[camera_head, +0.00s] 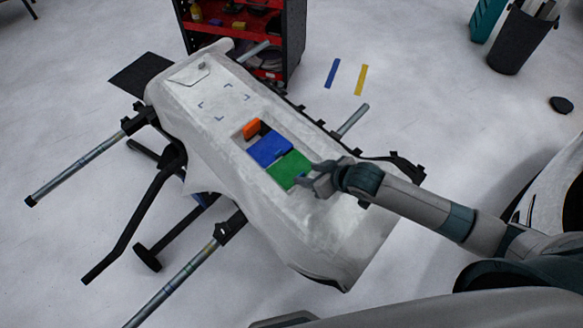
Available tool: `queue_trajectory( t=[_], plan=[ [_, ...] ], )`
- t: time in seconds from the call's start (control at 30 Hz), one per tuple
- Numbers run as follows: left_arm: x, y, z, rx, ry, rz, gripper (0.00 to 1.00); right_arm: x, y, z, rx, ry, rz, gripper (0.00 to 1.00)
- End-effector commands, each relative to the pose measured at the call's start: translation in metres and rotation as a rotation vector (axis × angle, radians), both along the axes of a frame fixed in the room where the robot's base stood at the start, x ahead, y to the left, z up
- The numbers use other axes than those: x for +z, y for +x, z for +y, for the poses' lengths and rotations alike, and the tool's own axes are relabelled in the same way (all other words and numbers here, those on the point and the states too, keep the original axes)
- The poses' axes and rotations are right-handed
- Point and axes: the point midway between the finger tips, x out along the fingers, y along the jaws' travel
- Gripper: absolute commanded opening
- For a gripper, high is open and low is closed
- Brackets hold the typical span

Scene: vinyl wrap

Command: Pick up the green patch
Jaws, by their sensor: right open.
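The green patch (287,169) lies at the near end of a recessed area in the white covered panel. A blue patch (270,149) lies beside it, and an orange block (252,129) sits at the far end. My right gripper (306,180) is open at the right edge of the green patch, with its fingers close to it or over it. I cannot tell whether they touch. My left gripper is not in view.
The white panel (341,240) rests on a stand with protruding metal bars (85,167). A red tool cart (296,30) stands behind it. A dark bin (520,40) is at the upper right. The panel's near end is clear.

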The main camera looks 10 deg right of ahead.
Motion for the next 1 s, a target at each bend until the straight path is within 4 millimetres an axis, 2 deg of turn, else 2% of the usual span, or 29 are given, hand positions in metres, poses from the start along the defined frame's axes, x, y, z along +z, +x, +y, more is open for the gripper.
queue_trajectory(
  t=[0.1, 0.33, 0.87, 1.0],
  plan=[
    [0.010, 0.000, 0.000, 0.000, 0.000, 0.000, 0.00, -0.008, 0.005, 0.007, -0.001, 0.000, 0.001, 0.45],
    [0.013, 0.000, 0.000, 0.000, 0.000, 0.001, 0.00, -0.023, 0.017, 0.012, 0.000, -0.002, 0.000, 0.45],
    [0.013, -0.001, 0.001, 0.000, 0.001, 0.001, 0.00, -0.025, 0.017, 0.013, 0.001, -0.001, 0.000, 0.45],
    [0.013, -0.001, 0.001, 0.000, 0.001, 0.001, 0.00, -0.025, 0.017, 0.013, 0.001, -0.001, 0.001, 0.12]
  ],
)
